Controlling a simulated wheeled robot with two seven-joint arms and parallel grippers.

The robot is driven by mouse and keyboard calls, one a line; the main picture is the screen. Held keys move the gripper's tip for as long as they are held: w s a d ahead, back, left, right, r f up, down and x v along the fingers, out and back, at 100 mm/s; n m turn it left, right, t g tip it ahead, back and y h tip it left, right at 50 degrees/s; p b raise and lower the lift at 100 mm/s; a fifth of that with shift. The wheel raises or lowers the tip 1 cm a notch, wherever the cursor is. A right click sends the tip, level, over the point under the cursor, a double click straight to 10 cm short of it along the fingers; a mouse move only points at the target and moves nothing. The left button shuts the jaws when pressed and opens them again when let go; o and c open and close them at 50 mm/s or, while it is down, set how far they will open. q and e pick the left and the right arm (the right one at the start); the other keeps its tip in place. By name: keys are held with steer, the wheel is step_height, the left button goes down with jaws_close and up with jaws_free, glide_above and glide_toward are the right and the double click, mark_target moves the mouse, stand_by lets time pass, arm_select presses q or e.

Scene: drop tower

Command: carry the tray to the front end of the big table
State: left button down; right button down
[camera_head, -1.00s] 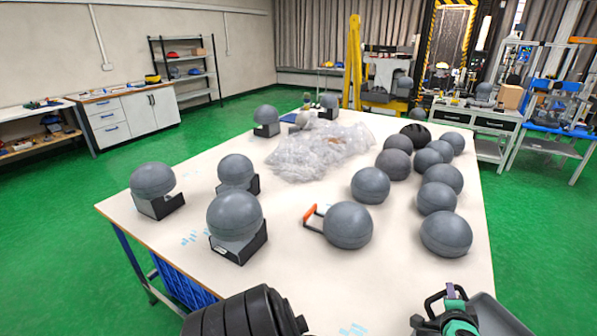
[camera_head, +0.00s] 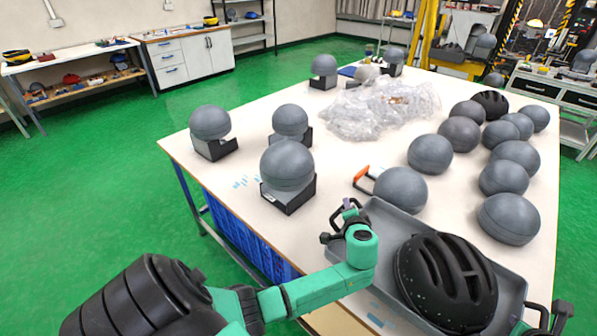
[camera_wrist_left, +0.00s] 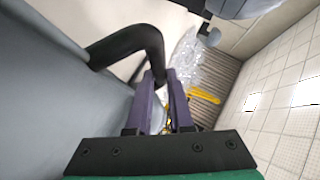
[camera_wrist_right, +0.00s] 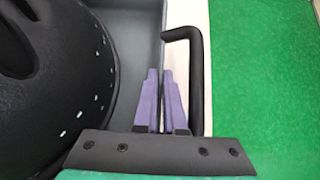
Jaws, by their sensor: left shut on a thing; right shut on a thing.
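The grey tray (camera_head: 400,219) carries a black helmet (camera_head: 446,282) and is over the near right part of the big table (camera_head: 245,135). Whether it touches the tabletop I cannot tell. My left gripper (camera_head: 348,217) is shut on the black handle at the tray's far left end; that handle also shows in the left wrist view (camera_wrist_left: 130,42). My right gripper (camera_head: 546,318) is at the opposite end, at the picture's lower right.
Several more grey balls (camera_head: 508,218) crowd the table's right side. Balls in black holders (camera_head: 287,172) stand on the left. Clear plastic wrap (camera_head: 375,110) lies mid-table. Green floor (camera_head: 90,190) is free at left.

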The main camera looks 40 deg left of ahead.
steer(key=shift+r, duration=0.1)
